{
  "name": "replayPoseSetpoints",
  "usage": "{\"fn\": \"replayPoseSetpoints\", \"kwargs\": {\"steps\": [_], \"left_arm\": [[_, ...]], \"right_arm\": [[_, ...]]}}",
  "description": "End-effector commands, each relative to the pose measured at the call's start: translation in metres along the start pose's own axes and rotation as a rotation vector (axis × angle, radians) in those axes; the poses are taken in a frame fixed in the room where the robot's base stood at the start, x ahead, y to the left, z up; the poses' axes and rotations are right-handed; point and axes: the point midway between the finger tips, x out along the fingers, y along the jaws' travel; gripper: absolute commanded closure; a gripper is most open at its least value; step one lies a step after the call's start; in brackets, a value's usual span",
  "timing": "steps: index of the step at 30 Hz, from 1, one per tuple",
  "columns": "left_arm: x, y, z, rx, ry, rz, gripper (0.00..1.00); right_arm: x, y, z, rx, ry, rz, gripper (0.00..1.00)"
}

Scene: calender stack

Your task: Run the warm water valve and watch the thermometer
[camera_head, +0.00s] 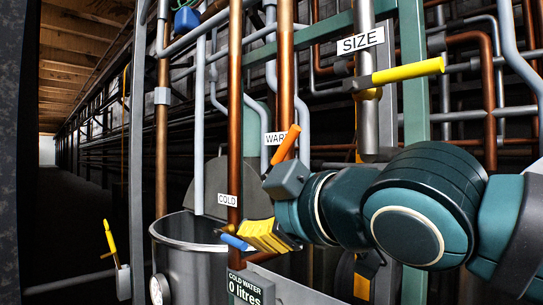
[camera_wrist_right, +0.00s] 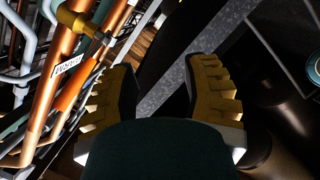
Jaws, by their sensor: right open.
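The warm water valve's orange handle (camera_head: 285,145) tilts up to the right, by the copper pipe with the partly hidden "WARM" label (camera_head: 275,139). That label also shows in the right wrist view (camera_wrist_right: 68,65). A round white dial (camera_head: 158,290), likely the thermometer, sits on the metal vessel's side at the lower left; its reading is too small to tell. My right gripper (camera_head: 262,236), with yellow fingers, is open below the orange handle and close to the blue cold valve handle (camera_head: 234,242). Contact with the blue handle cannot be told. My left gripper is not in view.
The open grey vessel (camera_head: 190,245) stands left of my right gripper. A "COLD WATER 0 litres" display (camera_head: 247,289) is below it. Yellow handles show at the "SIZE" pipe (camera_head: 408,72) and far left (camera_head: 109,240). Vertical pipes crowd the space; a dark aisle runs back left.

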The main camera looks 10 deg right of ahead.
Motion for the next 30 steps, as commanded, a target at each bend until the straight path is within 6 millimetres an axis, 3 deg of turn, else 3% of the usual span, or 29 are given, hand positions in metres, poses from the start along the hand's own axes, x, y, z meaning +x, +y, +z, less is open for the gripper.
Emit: {"fn": "replayPoseSetpoints", "kwargs": {"steps": [3, 7, 12, 15, 20, 30], "left_arm": [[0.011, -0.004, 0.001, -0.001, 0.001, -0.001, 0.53], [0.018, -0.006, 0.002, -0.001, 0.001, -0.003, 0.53], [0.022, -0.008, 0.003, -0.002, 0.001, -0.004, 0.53], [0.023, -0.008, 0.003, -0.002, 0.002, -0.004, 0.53], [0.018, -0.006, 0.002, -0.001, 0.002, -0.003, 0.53], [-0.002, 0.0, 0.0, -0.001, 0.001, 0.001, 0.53]], "right_arm": [[-0.022, 0.011, 0.01, 0.314, 0.164, 0.075, 0.53], [-0.049, 0.029, 0.018, 0.605, 0.332, 0.161, 0.53], [-0.075, 0.049, 0.028, 0.831, 0.48, 0.246, 0.53], [-0.081, 0.054, 0.031, 0.882, 0.518, 0.266, 0.53], [-0.073, 0.061, 0.026, 0.894, 0.526, 0.27, 0.53], [-0.02, 0.089, 0.005, 0.891, 0.523, 0.268, 0.53]]}}
